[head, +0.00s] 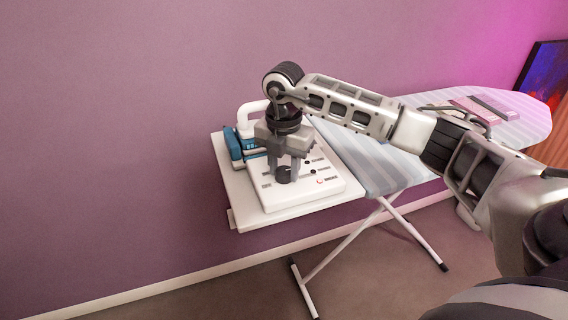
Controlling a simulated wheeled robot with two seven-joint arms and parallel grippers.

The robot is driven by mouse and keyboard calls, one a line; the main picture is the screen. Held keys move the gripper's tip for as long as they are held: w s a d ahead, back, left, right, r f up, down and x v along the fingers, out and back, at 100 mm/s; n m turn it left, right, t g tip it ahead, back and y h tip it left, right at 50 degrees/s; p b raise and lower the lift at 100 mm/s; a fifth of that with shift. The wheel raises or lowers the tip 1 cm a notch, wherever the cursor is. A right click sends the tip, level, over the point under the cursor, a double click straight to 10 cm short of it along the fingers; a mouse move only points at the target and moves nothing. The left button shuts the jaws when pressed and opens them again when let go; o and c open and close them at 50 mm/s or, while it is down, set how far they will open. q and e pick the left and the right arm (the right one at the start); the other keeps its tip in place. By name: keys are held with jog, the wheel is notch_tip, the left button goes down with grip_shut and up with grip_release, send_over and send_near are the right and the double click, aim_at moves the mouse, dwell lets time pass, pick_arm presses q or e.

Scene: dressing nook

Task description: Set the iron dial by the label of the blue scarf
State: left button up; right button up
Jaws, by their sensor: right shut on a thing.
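The iron station (333,186) is a white unit with a sloping panel of small dark markings. Its dark round dial (284,175) is on the near part of the panel. My right gripper (284,172) points down over the panel, and its fingers are shut on the dial. The fingers partly cover the dial, and its setting cannot be read. A blue and white iron (236,146) rests behind the gripper at the station's left side. A folded pinkish cloth (480,108) lies far along the ironing board. I cannot make out a blue scarf or a label. My left gripper is not in view.
The station stands on a white shelf (236,189) by the purple wall (120,120). The striped ironing board (365,160) extends right on crossed white legs (345,240). A dark colourful picture (545,70) is at the far right. The floor at front is clear.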

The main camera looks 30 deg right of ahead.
aim_at(284, 170)
jog(key=shift+m, duration=0.5)
jog(key=o, duration=1)
notch_tip(284, 170, up, 16)
jog(key=shift+r, duration=0.1)
dwell(0.4)
